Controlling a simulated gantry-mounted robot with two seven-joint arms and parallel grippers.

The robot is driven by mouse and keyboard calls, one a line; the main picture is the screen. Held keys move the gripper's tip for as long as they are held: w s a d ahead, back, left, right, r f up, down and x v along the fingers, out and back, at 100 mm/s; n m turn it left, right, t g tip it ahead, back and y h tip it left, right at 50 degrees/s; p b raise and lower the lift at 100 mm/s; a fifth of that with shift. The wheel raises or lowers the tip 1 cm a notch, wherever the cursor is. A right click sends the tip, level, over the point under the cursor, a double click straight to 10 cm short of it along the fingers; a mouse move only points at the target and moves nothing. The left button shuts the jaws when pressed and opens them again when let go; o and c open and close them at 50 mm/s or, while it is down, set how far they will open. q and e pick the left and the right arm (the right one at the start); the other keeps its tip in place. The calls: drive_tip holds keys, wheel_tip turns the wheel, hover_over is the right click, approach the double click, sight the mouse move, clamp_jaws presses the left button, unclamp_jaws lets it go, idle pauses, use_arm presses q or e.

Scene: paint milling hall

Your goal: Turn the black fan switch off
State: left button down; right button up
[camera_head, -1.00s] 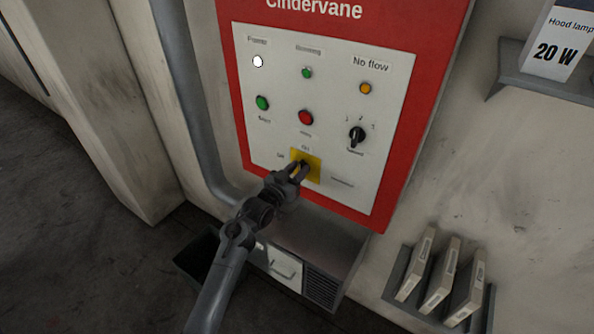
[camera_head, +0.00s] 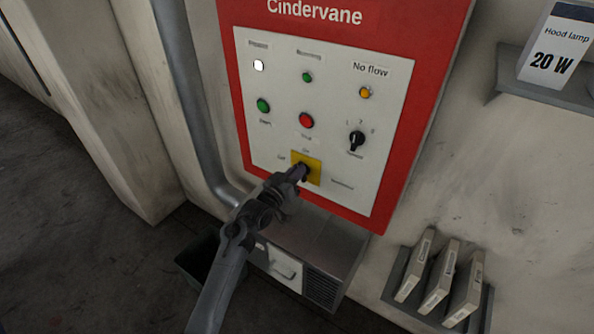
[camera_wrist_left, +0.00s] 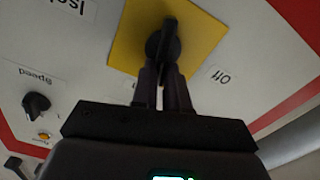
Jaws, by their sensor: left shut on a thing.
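The black switch (camera_head: 304,171) sits on a yellow plate (camera_head: 315,164) low on the panel, with an "Off" label to its left and another label above. In the left wrist view the switch (camera_wrist_left: 168,38) is a round black knob with a raised bar, seen upside down, with "Off" at right. My left gripper (camera_head: 297,174) is shut on the switch; its fingers (camera_wrist_left: 166,90) cover part of it. I cannot tell exactly which label the bar points to. My right gripper is not in view.
The red-bordered panel (camera_head: 401,175) also carries a white lamp (camera_head: 259,65), green and red buttons, an amber lamp (camera_head: 364,92) and a black speed knob (camera_head: 356,141). A grey box (camera_head: 318,248) juts out below. A rack of several slabs (camera_head: 440,285) is at lower right.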

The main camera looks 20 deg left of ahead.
use_arm(q)
drive_tip(key=shift+w+a+f+n+p, duration=0.2)
drive_tip(key=shift+n+p, duration=0.5)
drive_tip(key=shift+n, duration=1.75)
drive_tip(key=shift+s+a+f+n+p, duration=0.1)
drive_tip(key=shift+a+f+n+p, duration=0.4)
drive_tip(key=shift+n, duration=1.9)
drive_tip(key=shift+w+d+f+n+p, duration=0.15)
drive_tip(key=shift+n+p, duration=0.7)
drive_tip(key=shift+n, duration=1.6)
drive_tip(key=shift+s+a+f, duration=0.1)
drive_tip(key=c, duration=1.1)
unclamp_jaws()
drive_tip(key=shift+c, duration=0.2)
drive_tip(key=shift+s, duration=0.1)
